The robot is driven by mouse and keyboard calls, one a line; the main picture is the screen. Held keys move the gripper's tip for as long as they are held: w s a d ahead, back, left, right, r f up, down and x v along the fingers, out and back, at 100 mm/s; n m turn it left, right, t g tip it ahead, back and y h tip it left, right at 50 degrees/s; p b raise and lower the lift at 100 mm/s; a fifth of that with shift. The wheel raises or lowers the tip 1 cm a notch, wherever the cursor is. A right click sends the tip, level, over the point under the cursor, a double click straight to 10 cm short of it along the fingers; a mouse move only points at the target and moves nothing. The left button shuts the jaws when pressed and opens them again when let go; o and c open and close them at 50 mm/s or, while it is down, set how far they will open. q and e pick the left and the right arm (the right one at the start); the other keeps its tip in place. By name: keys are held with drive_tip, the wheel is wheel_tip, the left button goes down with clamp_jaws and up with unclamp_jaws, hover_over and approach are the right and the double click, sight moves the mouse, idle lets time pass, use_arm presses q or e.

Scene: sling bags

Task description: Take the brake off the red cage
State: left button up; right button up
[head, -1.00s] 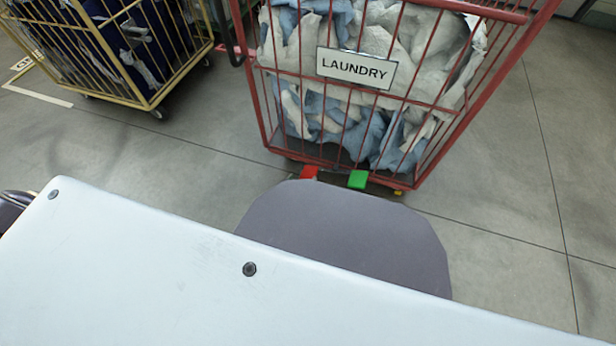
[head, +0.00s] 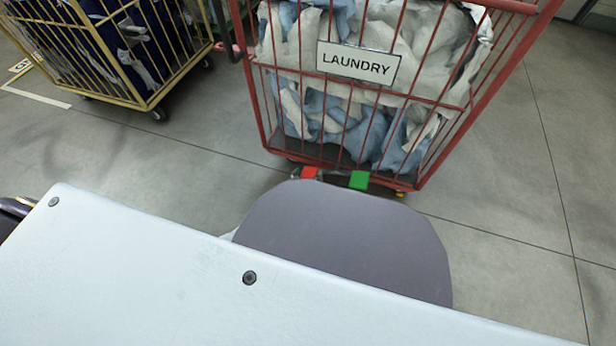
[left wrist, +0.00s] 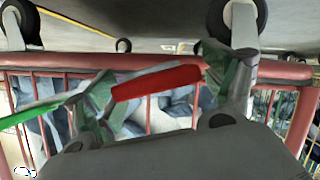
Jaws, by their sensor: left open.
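The red cage (head: 345,100) with a LAUNDRY sign stands ahead in the head view, filled with white and blue cloth. At its near lower edge are a red pedal (head: 310,172) and a green pedal (head: 359,180), side by side. In the left wrist view my left gripper (left wrist: 158,68) is open and empty. The red pedal (left wrist: 158,86) shows between its two fingers; I cannot tell whether they touch it. The green pedal (left wrist: 32,115) is left of the fingers. My own body hides the left gripper in the head view. My right gripper is not in view.
A yellow cage (head: 150,75) with dark blue cloth stands at the upper left. Black caster wheels (left wrist: 236,18) of the red cage show in the left wrist view. Grey floor (head: 510,170) is free on the right and between the cages.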

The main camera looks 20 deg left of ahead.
use_arm(q)
drive_tip(key=shift+c, duration=0.3)
drive_tip(key=c, duration=1.2)
drive_tip(key=shift+c, duration=1)
